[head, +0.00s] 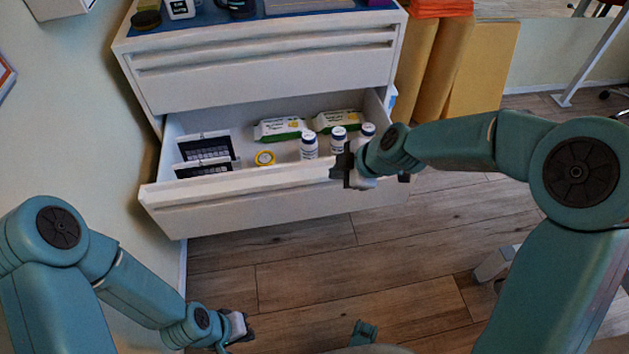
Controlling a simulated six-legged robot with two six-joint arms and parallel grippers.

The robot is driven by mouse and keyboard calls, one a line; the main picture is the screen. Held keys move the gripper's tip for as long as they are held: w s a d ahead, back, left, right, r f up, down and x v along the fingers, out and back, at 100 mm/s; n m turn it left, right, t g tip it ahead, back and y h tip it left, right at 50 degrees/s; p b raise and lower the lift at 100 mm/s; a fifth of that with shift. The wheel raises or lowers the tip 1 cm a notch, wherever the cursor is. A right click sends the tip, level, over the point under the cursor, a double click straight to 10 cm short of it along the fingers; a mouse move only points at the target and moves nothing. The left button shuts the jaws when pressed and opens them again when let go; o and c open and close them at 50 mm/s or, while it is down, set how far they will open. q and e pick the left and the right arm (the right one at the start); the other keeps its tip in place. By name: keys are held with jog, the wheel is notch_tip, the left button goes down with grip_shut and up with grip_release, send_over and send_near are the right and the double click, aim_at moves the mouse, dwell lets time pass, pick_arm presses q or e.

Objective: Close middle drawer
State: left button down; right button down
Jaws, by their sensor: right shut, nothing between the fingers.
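A white cabinet (250,72) stands at the back with one drawer (270,205) pulled well out towards me. A shut drawer front is above it; anything below is hidden by the open drawer. The open drawer holds dark-screened boxes, a yellow-and-white roll, white bottles with blue caps and green-and-white packs. My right gripper (360,181) is shut and empty at the right part of the drawer's front edge; I cannot tell whether it touches. My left gripper (236,331) is low over the floor, left of centre, away from the drawer. Its fingers are too unclear to judge.
Small containers (180,9) and other items stand on the blue cabinet top. Yellow and orange pads (480,70) lean right of the cabinet. A wall is close on the left.

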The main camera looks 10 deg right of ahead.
aim_at(307, 169)
jog(key=b+x, duration=0.1)
jog(key=x, duration=0.9)
jog(key=shift+w+a+f, duration=0.1)
jog(key=shift+w, duration=0.05)
jog(key=w+p, duration=0.1)
jog(key=w, duration=0.1)
jog(key=shift+w+r+p, duration=0.35)
jog(key=shift+p, duration=0.05)
jog(key=shift+w, duration=0.25)
jog(key=shift+w+f, duration=0.15)
jog(key=shift+w, duration=0.15)
jog(key=shift+w, duration=0.1)
